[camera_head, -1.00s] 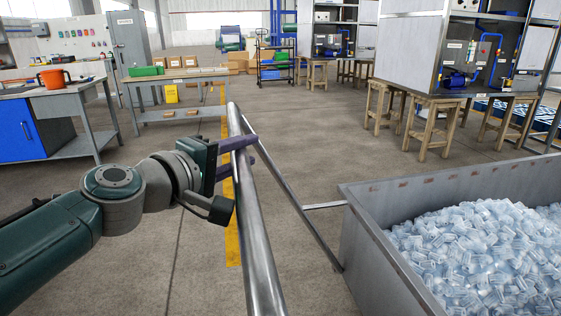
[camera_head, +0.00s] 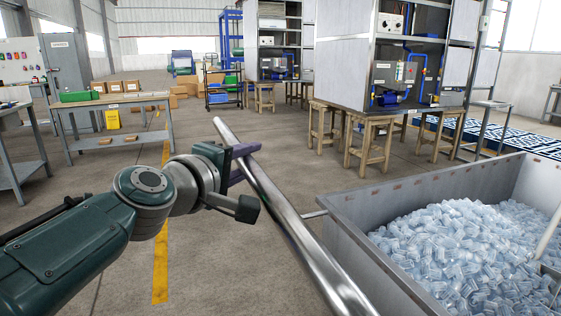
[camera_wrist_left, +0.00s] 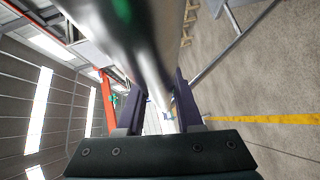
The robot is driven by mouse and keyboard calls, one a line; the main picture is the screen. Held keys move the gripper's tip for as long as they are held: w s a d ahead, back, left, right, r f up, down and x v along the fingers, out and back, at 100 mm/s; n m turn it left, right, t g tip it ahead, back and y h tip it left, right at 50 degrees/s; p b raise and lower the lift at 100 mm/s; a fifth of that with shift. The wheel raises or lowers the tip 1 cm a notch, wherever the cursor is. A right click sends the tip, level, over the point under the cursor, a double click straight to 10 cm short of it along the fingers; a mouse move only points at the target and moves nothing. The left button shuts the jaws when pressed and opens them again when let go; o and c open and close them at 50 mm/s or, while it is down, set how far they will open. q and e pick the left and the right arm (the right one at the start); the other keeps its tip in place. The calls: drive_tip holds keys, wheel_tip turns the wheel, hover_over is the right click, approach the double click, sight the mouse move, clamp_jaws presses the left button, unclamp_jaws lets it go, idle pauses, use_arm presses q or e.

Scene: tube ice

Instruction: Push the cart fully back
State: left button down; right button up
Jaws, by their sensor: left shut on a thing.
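The cart is a grey metal tub (camera_head: 420,192) heaped with clear tube ice (camera_head: 440,250), at the right of the head view. Its shiny round handle bar (camera_head: 290,220) runs slantwise to the left of the tub. My left gripper (camera_head: 240,164) is shut on the bar near its far end, with purple fingers on it. In the left wrist view the bar (camera_wrist_left: 135,45) passes between the two fingers of the gripper (camera_wrist_left: 158,100). My right gripper is not in view. The cart's wheels are hidden.
Wooden stools (camera_head: 370,140) and a large equipment cabinet (camera_head: 345,50) stand beyond the cart. A workbench (camera_head: 120,130) with a green box (camera_head: 80,96) is at the back left. A yellow line (camera_head: 161,260) marks the floor. Floor ahead of the bar is clear.

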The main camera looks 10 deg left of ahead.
use_arm(q)
drive_tip(key=shift+w+d+r, duration=0.45)
drive_tip(key=shift+d+r, duration=0.05)
drive_tip(key=shift+d, duration=0.1)
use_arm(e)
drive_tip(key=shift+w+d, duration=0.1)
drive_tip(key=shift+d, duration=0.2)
use_arm(q)
drive_tip(key=c, duration=1)
unclamp_jaws()
drive_tip(key=o, duration=0.4)
drive_tip(key=shift+s+a+f, duration=0.15)
drive_tip(key=shift+f, duration=0.05)
drive_tip(key=shift+c, duration=0.2)
drive_tip(key=shift+o, duration=0.3)
drive_tip(key=shift+f, duration=0.15)
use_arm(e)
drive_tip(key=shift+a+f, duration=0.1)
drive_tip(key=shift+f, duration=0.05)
